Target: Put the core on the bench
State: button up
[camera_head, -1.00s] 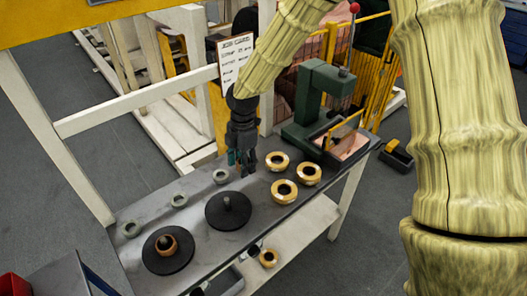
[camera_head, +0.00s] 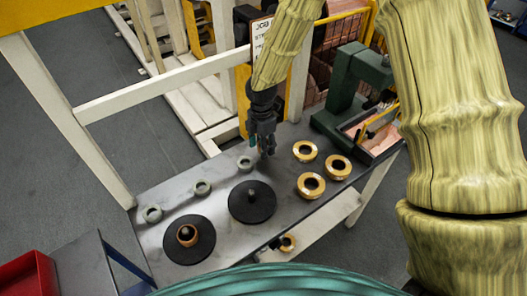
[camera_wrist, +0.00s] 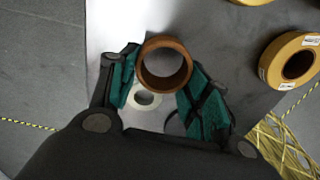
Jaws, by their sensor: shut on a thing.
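My gripper (camera_head: 264,147) is above the back part of the grey bench (camera_head: 283,215), near a small grey ring (camera_head: 245,163). In the wrist view my gripper (camera_wrist: 165,92) has its green pads either side of a brown tubular core (camera_wrist: 185,72) and is shut on it. I look down into the core's open end. The held core cannot be made out in the head view. Another brown core (camera_head: 187,232) stands on a black disc (camera_head: 203,252) at the bench's left end.
A second black disc (camera_head: 240,210) with a centre peg lies mid-bench. Several copper-gold rolls (camera_head: 312,186) stand to its right, before a green press (camera_head: 345,88). More grey rings (camera_head: 152,212) line the back edge. A red bin (camera_head: 28,278) is at lower left.

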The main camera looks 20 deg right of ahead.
jog(key=shift+s+f, duration=0.2)
jog(key=shift+f, duration=0.2)
notch_tip(320, 180, down, 2)
jog(key=shift+w+f+p, duration=0.1)
jog(key=shift+p, duration=0.45)
jog(key=shift+f, duration=0.5)
jog(key=shift+c, duration=0.3)
jog(key=o, duration=0.8)
jog(key=shift+c, duration=0.2)
notch_tip(320, 180, up, 12)
jog(key=b, duration=0.3)
